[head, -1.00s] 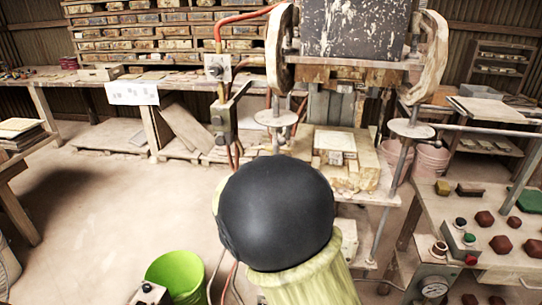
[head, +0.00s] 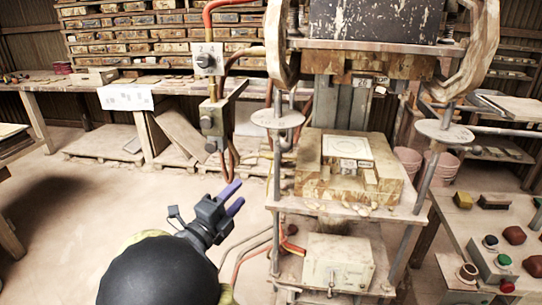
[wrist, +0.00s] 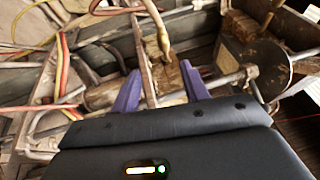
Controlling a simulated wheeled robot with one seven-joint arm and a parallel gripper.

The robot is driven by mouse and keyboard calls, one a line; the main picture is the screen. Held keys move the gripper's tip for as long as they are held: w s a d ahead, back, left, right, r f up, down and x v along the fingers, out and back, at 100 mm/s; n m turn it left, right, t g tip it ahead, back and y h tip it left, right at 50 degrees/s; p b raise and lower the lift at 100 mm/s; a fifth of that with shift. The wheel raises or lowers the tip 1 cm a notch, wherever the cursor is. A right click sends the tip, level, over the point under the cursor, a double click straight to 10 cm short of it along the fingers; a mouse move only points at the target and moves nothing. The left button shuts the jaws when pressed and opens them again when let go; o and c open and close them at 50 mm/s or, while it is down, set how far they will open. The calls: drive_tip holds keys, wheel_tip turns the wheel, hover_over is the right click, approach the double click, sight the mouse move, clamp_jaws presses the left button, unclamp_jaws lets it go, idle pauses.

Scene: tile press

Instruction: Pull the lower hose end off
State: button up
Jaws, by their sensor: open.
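My gripper (head: 238,193) is in the lower middle of the head view, in front of the press's left side. Its two purple fingers are apart with nothing between them. Red and orange hoses (head: 232,160) hang below the lower valve box (head: 214,120), just behind my gripper. A red hose end (head: 291,246) meets the pale box under the press. In the wrist view my gripper (wrist: 160,88) is open. A tan hose with a metal end (wrist: 161,32) hangs ahead, between and beyond the fingers. I cannot tell which end is the lower one.
The press table (head: 385,207) and its posts stand right of my gripper. The pale box (head: 335,262) sits on the shelf below. A control panel (head: 500,225) with buttons is at the right. The floor (head: 110,200) at the left is open.

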sight(269, 159)
drive_tip(key=shift+a+m+h, duration=0.25)
drive_tip(key=shift+m+h, duration=0.15)
drive_tip(key=shift+m, duration=0.1)
drive_tip(key=p+x, duration=0.2)
drive_tip(key=x, duration=1.5)
drive_tip(key=shift+w+d+p, duration=0.15)
drive_tip(key=shift+w+p, duration=0.05)
drive_tip(key=shift+p, duration=0.1)
clamp_jaws()
